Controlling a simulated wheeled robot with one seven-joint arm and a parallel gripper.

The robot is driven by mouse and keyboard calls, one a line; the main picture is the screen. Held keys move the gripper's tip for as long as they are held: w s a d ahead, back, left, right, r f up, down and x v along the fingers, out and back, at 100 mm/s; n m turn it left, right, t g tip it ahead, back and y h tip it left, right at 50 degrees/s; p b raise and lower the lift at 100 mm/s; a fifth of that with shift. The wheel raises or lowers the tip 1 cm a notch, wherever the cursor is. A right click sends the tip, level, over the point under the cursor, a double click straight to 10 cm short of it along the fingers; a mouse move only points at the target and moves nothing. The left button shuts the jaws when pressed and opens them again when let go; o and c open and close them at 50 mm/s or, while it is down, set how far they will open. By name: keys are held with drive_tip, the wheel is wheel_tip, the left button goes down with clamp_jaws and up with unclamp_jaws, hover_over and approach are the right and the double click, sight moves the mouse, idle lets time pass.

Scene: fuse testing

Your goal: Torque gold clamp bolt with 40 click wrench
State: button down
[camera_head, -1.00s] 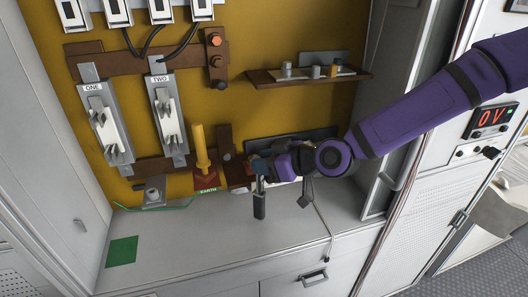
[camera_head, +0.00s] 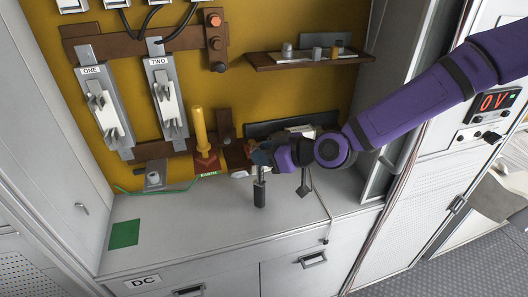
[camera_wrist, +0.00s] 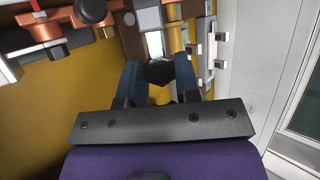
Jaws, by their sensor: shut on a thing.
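My gripper (camera_head: 262,157) is shut on a wrench (camera_head: 259,194), whose dark handle hangs down above the grey worktop, to the right of the yellow EARTH handle (camera_head: 200,128). In the wrist view, the blue fingers of my gripper (camera_wrist: 160,75) close from both sides on a dark part of the wrench (camera_wrist: 160,70). The wrench's working end and its setting cannot be made out. A small gold-coloured piece (camera_head: 335,53) stands on the brown shelf; I cannot tell whether it is the gold clamp bolt.
The yellow back panel (camera_head: 255,100) carries fuse holders ONE (camera_head: 101,110) and TWO (camera_head: 167,100). The brown shelf (camera_head: 300,62) juts out above my gripper. A green square (camera_head: 124,234) marks the worktop, which is clear between it and the wrench. Cabinet walls close both sides.

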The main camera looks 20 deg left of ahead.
drive_tip(key=shift+f, duration=0.5)
drive_tip(key=c, duration=0.8)
unclamp_jaws()
drive_tip(key=shift+o, duration=0.2)
